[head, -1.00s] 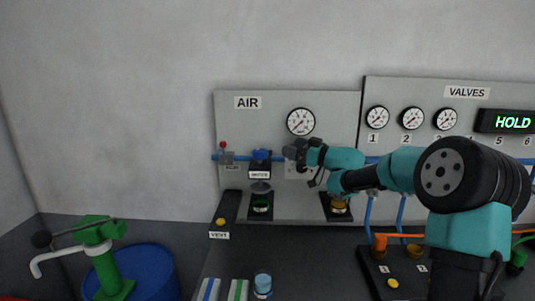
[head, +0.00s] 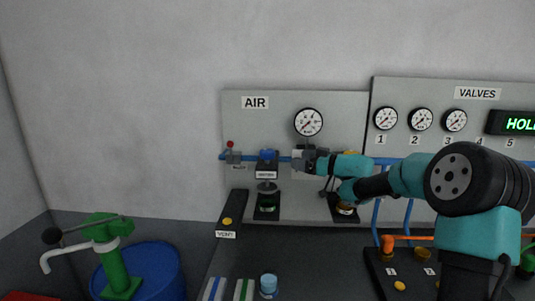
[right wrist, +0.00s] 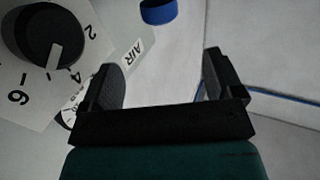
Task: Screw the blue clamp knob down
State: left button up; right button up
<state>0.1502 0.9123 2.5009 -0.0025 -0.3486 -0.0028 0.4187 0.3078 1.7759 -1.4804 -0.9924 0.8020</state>
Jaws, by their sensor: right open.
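The blue clamp knob (head: 267,155) sits above a small labelled block on the AIR panel, with a dark holder and green-rimmed cup below it. A blue cap-like piece, which looks like the same knob, shows at the top of the right wrist view (right wrist: 158,11), ahead of the fingertips. My right gripper (head: 303,161) is just right of the knob, apart from it, in front of the panel below the gauge. In the right wrist view my right gripper (right wrist: 165,72) has its fingers wide apart with nothing between them. My left gripper is not in view.
A black dial knob (right wrist: 45,38) on a numbered plate is close to my right gripper. The VALVES panel (head: 450,150) is at right. A green pump (head: 112,255) and blue barrel (head: 160,268) stand at lower left.

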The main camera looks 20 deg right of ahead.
aim_at(270, 155)
jog(key=x, duration=1.3)
jog(key=shift+w+a, duration=0.2)
jog(key=shift+w, duration=0.1)
jog(key=shift+c, duration=0.4)
jog(key=c, duration=0.8)
jog(key=shift+c, duration=0.2)
jog(key=shift+m+t+h, duration=0.6)
jog(key=shift+m+h, duration=0.1)
jog(key=shift+h, duration=0.2)
jog(key=shift+a+m+t+h, duration=0.1)
jog(key=shift+m+t+h, duration=0.5)
jog(key=shift+m+h, duration=0.65)
jog(key=shift+m+t+h, duration=0.5)
jog(key=shift+m+h, duration=0.55)
jog(key=shift+h, duration=1.2)
jog(key=shift+m+h, duration=0.8)
jog(key=shift+h, duration=0.4)
